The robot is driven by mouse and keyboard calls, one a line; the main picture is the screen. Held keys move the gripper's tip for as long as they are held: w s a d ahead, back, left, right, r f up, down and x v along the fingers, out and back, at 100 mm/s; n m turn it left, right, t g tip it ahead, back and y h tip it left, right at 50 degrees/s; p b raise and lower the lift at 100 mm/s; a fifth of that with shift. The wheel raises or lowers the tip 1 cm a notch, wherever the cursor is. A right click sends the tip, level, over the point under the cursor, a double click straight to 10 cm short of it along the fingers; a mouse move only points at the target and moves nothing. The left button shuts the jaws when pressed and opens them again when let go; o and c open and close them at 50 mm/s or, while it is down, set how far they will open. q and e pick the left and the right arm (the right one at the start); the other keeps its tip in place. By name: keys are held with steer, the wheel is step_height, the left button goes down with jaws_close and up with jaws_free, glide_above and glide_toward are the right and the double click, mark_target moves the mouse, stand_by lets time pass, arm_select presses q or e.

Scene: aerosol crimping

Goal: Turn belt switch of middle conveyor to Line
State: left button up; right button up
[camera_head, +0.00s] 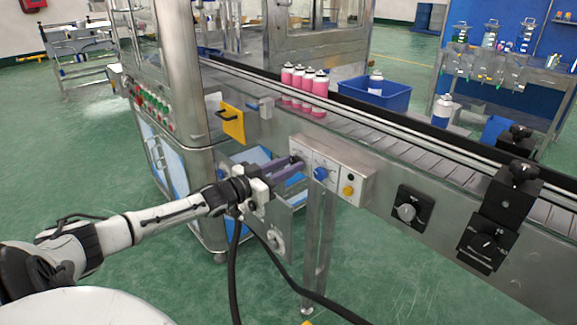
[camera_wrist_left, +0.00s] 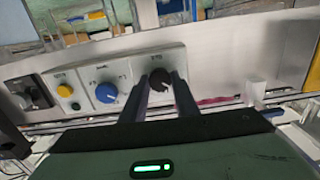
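The control panel (camera_head: 327,172) is a pale box on the conveyor side. It carries a black knob switch (camera_wrist_left: 160,80), a blue knob (camera_head: 320,173) and a yellow button (camera_head: 348,190). The blue knob (camera_wrist_left: 106,92) is left of the black one in the left wrist view. My left gripper (camera_head: 298,168) reaches the panel's left end. In the left wrist view its two fingers (camera_wrist_left: 160,88) stand apart, one on each side of the black knob. I cannot tell whether they touch it. The knob's labels are too small to read. My right gripper is not in view.
Several pink cans (camera_head: 305,90) stand on the conveyor (camera_head: 400,130). A blue crate (camera_head: 390,97) is behind it. Black knob boxes (camera_head: 410,208) are to the right. Green floor is open in front of the conveyor.

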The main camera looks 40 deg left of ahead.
arm_select(q)
steer(key=shift+c, duration=1.2)
steer(key=shift+m, duration=0.4)
steer(key=m+p, duration=0.1)
steer(key=m, duration=0.8)
steer(key=shift+p, duration=0.3)
steer(key=o, duration=1.1)
steer(key=shift+c, duration=0.2)
